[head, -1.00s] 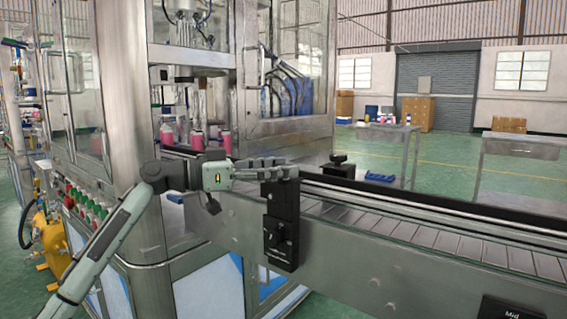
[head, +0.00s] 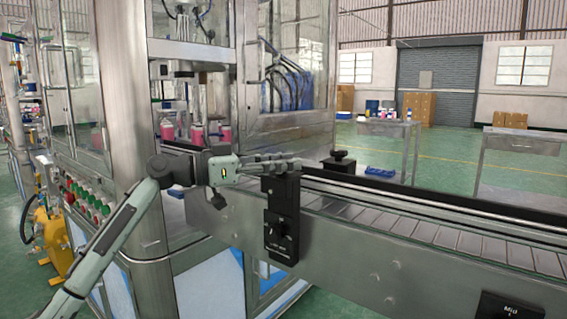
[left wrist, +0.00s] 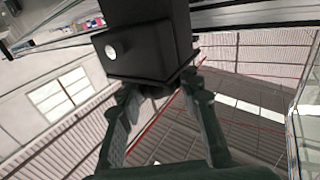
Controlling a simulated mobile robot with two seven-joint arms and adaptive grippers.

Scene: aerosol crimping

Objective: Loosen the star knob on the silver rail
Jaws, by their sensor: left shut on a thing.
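My left gripper (head: 282,164) is at the top of a black bracket block (head: 281,222) on the near side of the conveyor. In the left wrist view my gripper (left wrist: 160,88) has one finger on each side of a small dark part, taken as the star knob (left wrist: 153,91), against the block (left wrist: 147,48). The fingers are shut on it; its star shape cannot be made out. The silver rail (head: 400,208) runs along the conveyor to the right of the block. My right gripper is not in view.
A second black clamp (head: 339,163) stands on the conveyor's far side. The slatted conveyor belt (head: 440,235) runs right. A steel machine post (head: 130,120) is at the left, with pink bottles (head: 168,131) behind. A dark box (head: 508,306) is at the lower right.

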